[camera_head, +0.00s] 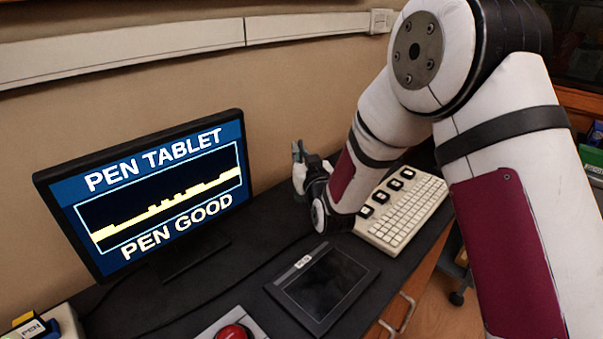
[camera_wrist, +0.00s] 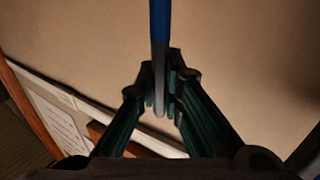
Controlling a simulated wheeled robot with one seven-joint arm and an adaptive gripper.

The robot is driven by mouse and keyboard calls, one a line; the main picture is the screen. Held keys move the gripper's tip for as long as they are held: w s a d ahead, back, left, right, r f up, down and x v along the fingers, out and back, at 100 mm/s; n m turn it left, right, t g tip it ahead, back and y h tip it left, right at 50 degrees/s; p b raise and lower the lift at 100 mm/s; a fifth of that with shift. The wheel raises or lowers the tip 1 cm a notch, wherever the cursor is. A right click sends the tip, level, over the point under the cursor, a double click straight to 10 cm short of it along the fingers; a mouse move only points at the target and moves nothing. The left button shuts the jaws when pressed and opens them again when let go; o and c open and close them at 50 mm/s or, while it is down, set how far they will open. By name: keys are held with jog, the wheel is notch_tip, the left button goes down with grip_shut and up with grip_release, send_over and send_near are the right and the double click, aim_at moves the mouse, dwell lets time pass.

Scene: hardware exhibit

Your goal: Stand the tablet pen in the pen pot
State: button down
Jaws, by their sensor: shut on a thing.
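My gripper (camera_head: 299,152) is raised above the back of the dark desk, near the wall and beyond the tablet. In the wrist view, my gripper (camera_wrist: 161,92) is shut on the tablet pen (camera_wrist: 159,38). The pen is blue with a grey rounded end between the fingertips, and its blue part runs out of the top of the picture. In the head view the pen cannot be made out.
A monitor (camera_head: 150,190) reading "PEN TABLET" and "PEN GOOD" stands at left. A drawing tablet (camera_head: 322,285) lies on the desk, with a red button (camera_head: 235,332) at its left. A cream keyboard (camera_head: 405,212) lies at right, partly behind my arm. Bare desk lies between monitor and tablet.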

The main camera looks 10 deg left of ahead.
jog(key=shift+f, duration=2.25)
jog(key=shift+f+b, duration=0.1)
jog(key=shift+b, duration=0.2)
jog(key=c, duration=1.7)
grip_release()
jog(key=shift+s+r, duration=0.1)
jog(key=shift+r, duration=0.1)
jog(key=v, duration=1.2)
jog(key=shift+f+p, duration=0.1)
jog(key=shift+p, duration=0.2)
